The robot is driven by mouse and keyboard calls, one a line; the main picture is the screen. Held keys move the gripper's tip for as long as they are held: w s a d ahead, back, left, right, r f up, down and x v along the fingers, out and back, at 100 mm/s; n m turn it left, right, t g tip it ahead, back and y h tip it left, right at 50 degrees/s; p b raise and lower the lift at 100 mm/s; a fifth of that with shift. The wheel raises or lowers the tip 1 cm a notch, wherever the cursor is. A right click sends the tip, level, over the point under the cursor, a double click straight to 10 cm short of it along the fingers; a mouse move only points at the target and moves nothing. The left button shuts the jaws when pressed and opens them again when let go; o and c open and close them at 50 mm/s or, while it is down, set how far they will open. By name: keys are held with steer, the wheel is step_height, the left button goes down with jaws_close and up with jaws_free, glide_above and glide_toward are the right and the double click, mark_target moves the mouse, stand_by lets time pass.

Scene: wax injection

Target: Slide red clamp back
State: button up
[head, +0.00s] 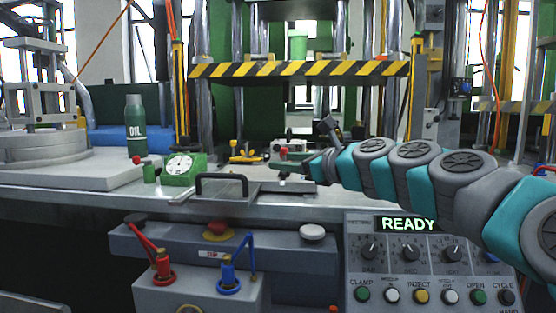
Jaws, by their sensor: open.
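A small device with red parts (291,150) sits on the work table, at the middle of the picture; I cannot make out which part of it is the clamp. My gripper (307,165) reaches in from the right and is open, close to the right side of this device. The arm end overlaps part of the device, so I cannot tell whether they touch. A yellow clamp-like piece (248,153) lies to the left of it. A red lever (148,243) stands on the front panel at lower left, well away from my gripper.
A black handle (222,178) rises from a plate at the table's front. A blue lever (237,262) and a control panel (430,260) reading READY are in front. A striped bar (298,69) crosses above.

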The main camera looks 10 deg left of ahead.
mark_target(285, 160)
steer(key=w+m, duration=0.1)
steer(key=w+d+r+m+t, duration=0.1)
steer(key=w, duration=0.1)
steer(key=w+m, duration=0.1)
steer(key=shift+w+d+r+m+t, duration=0.3)
steer(key=shift+w+r, duration=0.05)
steer(key=shift+w, duration=0.05)
steer(key=shift+b+x, duration=0.4)
steer(key=shift+x, duration=3.4)
steer(key=shift+s, duration=0.1)
jaws_close()
